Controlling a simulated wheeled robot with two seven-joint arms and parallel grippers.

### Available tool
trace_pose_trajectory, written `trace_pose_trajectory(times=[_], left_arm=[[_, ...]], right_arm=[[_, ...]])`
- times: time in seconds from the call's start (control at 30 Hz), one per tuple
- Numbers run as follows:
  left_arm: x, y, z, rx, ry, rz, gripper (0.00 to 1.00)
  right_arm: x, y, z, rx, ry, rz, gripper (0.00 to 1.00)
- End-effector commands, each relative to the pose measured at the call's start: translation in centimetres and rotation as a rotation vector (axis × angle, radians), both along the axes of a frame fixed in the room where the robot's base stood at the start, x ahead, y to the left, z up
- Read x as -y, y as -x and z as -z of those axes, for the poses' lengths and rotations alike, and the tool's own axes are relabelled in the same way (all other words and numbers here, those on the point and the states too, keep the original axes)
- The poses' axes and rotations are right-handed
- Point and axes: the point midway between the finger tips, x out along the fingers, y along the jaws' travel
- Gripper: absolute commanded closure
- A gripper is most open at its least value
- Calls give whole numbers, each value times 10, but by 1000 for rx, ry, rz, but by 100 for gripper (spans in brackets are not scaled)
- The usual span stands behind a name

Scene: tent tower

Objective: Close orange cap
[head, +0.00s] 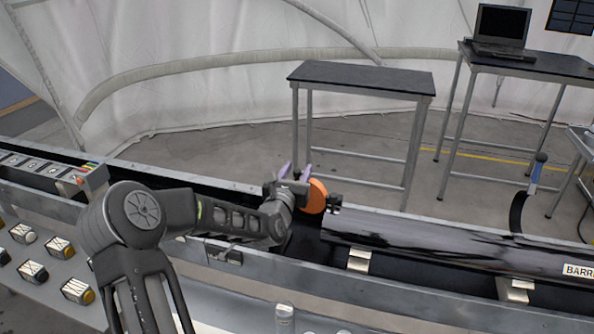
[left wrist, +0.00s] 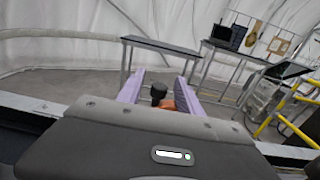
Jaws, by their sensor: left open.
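The orange cap (head: 314,197) is a round disc standing on edge at the left end of a long dark barrel (head: 440,247) in the head view. My left gripper (head: 300,172) is right beside the cap, with its pale purple fingers pointing away from me. In the left wrist view the open fingers (left wrist: 160,92) stand on either side of a dark knob (left wrist: 158,91), with part of the orange cap (left wrist: 167,104) showing below it. I cannot tell whether the fingers touch the cap. The right gripper is not in view.
The barrel lies in a long metal trough (head: 330,279) with raised edges. Beyond it stand a dark empty table (head: 360,78) and another table with a laptop (head: 501,28). Several small boxed parts (head: 77,290) are at the lower left.

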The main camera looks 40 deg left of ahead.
Motion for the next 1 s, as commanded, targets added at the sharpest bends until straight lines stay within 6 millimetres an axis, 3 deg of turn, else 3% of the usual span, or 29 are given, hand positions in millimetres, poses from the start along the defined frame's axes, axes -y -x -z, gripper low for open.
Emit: trace_pose_trajectory(times=[0.13, 0.67, 1.0], left_arm=[[0, 0, 0, 0, 0, 0, 58], [0, 1, 0, 0, 0, -1, 100], [0, 1, 0, 0, 0, -1, 100]], right_arm=[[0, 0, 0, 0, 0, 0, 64], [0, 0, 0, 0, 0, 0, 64], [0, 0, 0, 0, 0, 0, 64]])
